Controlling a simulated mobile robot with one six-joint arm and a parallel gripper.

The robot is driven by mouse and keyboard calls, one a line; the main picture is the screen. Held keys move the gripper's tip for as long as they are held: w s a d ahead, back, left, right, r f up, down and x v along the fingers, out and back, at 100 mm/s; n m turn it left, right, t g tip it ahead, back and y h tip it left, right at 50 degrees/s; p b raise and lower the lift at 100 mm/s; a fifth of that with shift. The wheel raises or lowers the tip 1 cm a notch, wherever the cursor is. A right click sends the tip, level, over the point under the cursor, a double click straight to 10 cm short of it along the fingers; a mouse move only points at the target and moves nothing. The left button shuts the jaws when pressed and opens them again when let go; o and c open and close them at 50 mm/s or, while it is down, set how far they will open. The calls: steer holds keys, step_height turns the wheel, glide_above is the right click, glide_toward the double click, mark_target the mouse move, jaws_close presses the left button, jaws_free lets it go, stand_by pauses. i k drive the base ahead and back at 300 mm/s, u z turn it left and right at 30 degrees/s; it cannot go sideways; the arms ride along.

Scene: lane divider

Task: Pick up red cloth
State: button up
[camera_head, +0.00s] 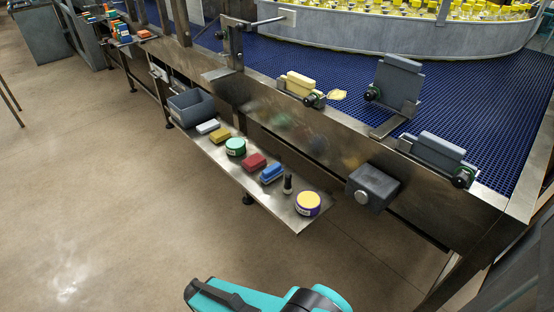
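A small red folded item (253,162), which looks like the red cloth, lies on the low metal shelf (222,160) along the front of the conveyor. It sits between a green round tin (235,147) and a blue item (271,173). Its fine texture is too small to tell. Part of my teal and black arm shows at the bottom edge, well apart from the shelf. My gripper's fingers are not in view.
The shelf also holds a grey bin (191,107), white and yellow blocks, a dark small bottle (288,184) and a purple tin with a yellow top (307,204). A grey box (372,188) juts from the conveyor side at right. The floor (110,200) in front is clear.

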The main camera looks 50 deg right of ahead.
mark_target(252, 163)
steer(key=z, duration=4.6)
steer(key=i, duration=0.1)
steer(key=u, duration=3.1)
steer(key=k, duration=0.95)
steer(key=u, duration=0.15)
steer(key=i, duration=0.9)
steer(key=u, duration=0.05)
